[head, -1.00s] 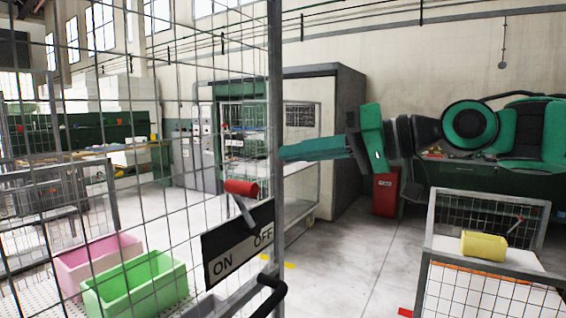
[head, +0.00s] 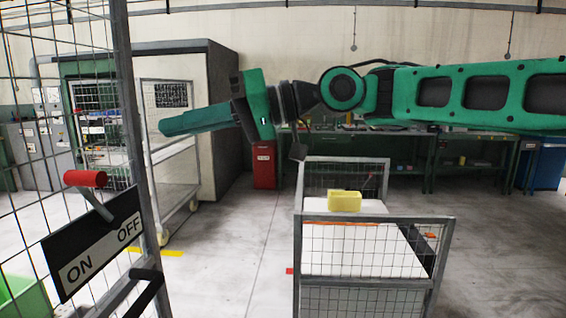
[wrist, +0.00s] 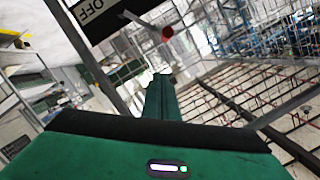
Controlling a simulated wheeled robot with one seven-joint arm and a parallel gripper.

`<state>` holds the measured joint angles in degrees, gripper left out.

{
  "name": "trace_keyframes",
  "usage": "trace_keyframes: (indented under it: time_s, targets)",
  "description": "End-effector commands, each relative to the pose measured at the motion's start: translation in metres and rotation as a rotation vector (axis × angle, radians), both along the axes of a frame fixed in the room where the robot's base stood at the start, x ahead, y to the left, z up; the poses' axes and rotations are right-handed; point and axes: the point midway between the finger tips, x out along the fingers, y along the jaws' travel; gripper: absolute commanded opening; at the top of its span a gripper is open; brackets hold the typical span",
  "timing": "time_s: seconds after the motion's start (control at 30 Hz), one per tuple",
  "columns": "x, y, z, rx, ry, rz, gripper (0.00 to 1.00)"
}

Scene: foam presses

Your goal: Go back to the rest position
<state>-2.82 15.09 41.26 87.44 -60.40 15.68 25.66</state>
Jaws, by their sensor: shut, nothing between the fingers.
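My gripper (head: 165,127) is shut and empty. In the head view it is held out in the air, pointing left, at the end of my green arm. Its closed green fingers also show in the wrist view (wrist: 160,95), pointing up the picture. In the head view it is right of the mesh fence and its red-tipped lever (head: 85,179), apart from both. The lever and part of the sign also show at the top of the wrist view (wrist: 167,33).
The ON/OFF sign (head: 95,245) hangs on the mesh fence at left. A mesh-sided cart (head: 375,217) with a yellow block (head: 345,201) stands below my arm. Floor between fence and cart is clear.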

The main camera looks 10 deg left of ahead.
Motion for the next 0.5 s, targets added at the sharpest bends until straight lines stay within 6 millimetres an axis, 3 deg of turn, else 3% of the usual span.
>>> trace_keyframes:
  time_s: [0.13,0.27,0.37,0.5]
  targets:
    - [0.014,-0.007,-0.017,-0.046,-0.014,-0.048,0.0]
    - [0.052,-0.032,-0.058,-0.168,-0.046,-0.175,0.0]
    - [0.087,-0.069,-0.098,-0.292,-0.067,-0.3,0.0]
    - [0.129,-0.136,-0.146,-0.457,-0.076,-0.472,0.0]
